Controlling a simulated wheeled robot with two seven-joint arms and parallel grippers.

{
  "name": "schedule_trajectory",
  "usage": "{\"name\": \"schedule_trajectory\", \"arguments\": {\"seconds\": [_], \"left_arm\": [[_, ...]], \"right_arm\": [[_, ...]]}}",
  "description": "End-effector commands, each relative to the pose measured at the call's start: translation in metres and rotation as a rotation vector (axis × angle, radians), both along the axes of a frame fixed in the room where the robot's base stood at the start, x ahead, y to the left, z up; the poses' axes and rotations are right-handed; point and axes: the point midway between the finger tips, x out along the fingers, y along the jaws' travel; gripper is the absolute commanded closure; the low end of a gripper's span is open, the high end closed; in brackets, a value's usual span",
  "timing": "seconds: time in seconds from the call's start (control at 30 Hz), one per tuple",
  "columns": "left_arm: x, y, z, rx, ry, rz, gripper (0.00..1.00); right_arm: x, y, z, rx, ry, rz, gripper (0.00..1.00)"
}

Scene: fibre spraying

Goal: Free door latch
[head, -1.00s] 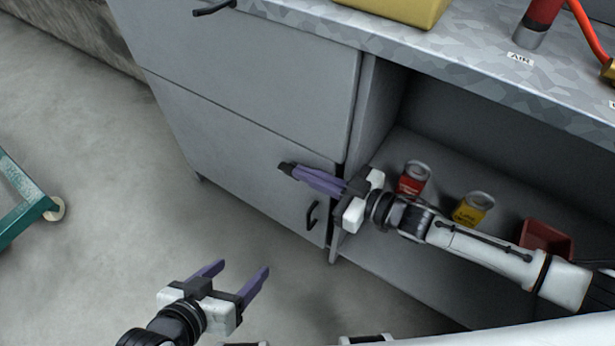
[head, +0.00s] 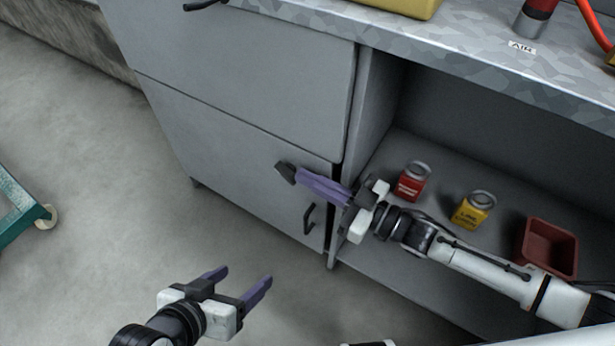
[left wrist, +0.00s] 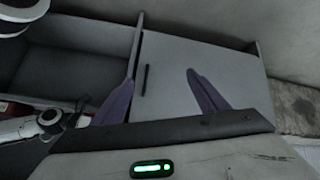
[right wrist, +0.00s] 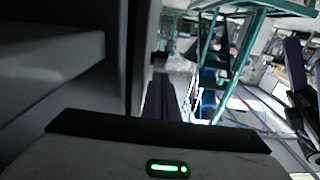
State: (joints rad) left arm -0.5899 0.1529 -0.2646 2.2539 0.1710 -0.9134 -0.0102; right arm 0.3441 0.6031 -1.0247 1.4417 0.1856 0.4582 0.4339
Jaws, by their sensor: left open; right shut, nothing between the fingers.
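The grey cabinet door (head: 235,150) is closed, with a small black handle (head: 309,219) low near its right edge. In the left wrist view the door (left wrist: 185,80) and its dark handle (left wrist: 145,78) also show. My right gripper (head: 284,173) is shut and empty, in front of the door, up and left of the handle; its fingers point left. In the right wrist view its fingers (right wrist: 163,98) are together. My left gripper (head: 243,280) is open and empty, low in front of the cabinet and apart from the door. No separate latch part is distinguishable.
The open bay holds a red can (head: 412,182), a yellow can (head: 473,209) and a red bin (head: 549,248). A speckled countertop (head: 440,50) overhangs it. A green trolley (head: 17,212) stands at far left. The floor (head: 110,240) left of the cabinet is clear.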

Motion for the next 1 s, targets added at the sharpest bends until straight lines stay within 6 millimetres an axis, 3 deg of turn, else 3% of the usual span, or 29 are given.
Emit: {"name": "schedule_trajectory", "arguments": {"seconds": [0.03,0.13,0.2,0.5,0.7,1.0], "left_arm": [[-0.003,0.004,0.011,-0.001,-0.009,0.022,0.32],[-0.006,0.013,0.023,-0.008,-0.051,0.07,0.32],[-0.004,0.013,0.016,-0.009,-0.058,0.071,0.32],[-0.005,0.016,0.019,-0.011,-0.073,0.083,0.32],[-0.005,0.016,0.02,-0.012,-0.077,0.086,0.32],[-0.004,0.016,0.02,-0.012,-0.077,0.086,0.32]], "right_arm": [[-0.002,-0.004,0.015,-0.002,0.001,0.0,1.0],[-0.006,-0.012,0.031,0.0,0.001,0.001,1.0],[-0.018,-0.027,0.01,-0.004,0.007,-0.001,1.0],[-0.051,-0.073,-0.01,-0.002,0.003,0.001,1.0],[-0.059,-0.084,-0.015,0.0,0.0,0.002,1.0],[-0.06,-0.086,-0.016,0.0,0.0,0.002,1.0]]}}
